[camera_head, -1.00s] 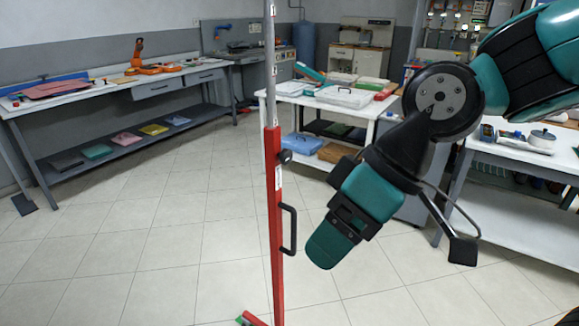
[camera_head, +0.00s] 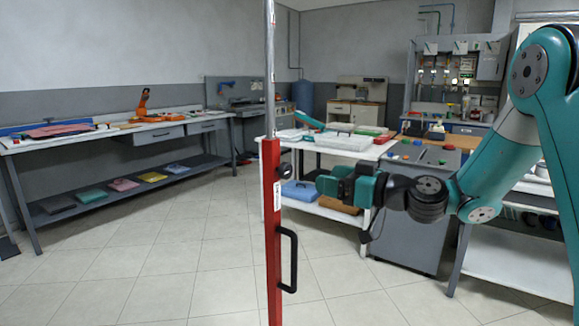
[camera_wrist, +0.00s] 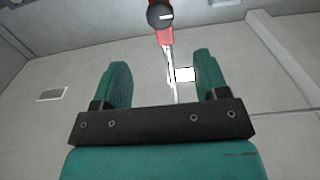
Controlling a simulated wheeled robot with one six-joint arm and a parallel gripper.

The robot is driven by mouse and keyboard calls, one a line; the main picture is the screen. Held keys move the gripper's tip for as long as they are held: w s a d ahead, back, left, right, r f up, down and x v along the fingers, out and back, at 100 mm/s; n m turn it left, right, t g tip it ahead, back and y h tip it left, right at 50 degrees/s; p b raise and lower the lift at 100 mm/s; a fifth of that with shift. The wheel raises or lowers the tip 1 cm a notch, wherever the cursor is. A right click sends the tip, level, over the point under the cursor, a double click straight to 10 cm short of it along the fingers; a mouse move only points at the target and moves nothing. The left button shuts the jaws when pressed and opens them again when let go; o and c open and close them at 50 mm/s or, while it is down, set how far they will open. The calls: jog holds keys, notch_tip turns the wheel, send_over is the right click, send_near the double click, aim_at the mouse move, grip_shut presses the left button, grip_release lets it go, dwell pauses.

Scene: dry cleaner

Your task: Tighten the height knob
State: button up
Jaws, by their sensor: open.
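A red upright post (camera_head: 271,230) with a silver rod (camera_head: 269,70) rising from its top stands left of my gripper in the head view. A round black knob (camera_head: 286,169) sticks out on the right side of the post near its top. The knob also shows at the top edge of the wrist view (camera_wrist: 160,14), beyond the fingertips and roughly centred between them. My gripper (camera_head: 326,183) is level, points left at the post, and is slightly right of and below the knob. Its two teal fingers (camera_wrist: 161,68) are apart with nothing gripped.
A black D-shaped handle (camera_head: 291,260) juts from the post below the knob. A white table (camera_head: 345,147) with trays stands behind my gripper. A long workbench (camera_head: 100,141) runs along the left wall. The tiled floor (camera_head: 175,275) left of the post is clear.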

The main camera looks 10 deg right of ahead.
aim_at(289, 170)
jog(key=p+x, duration=0.3)
jog(key=x, duration=0.8)
jog(key=shift+a, duration=0.15)
jog(key=c, duration=0.9)
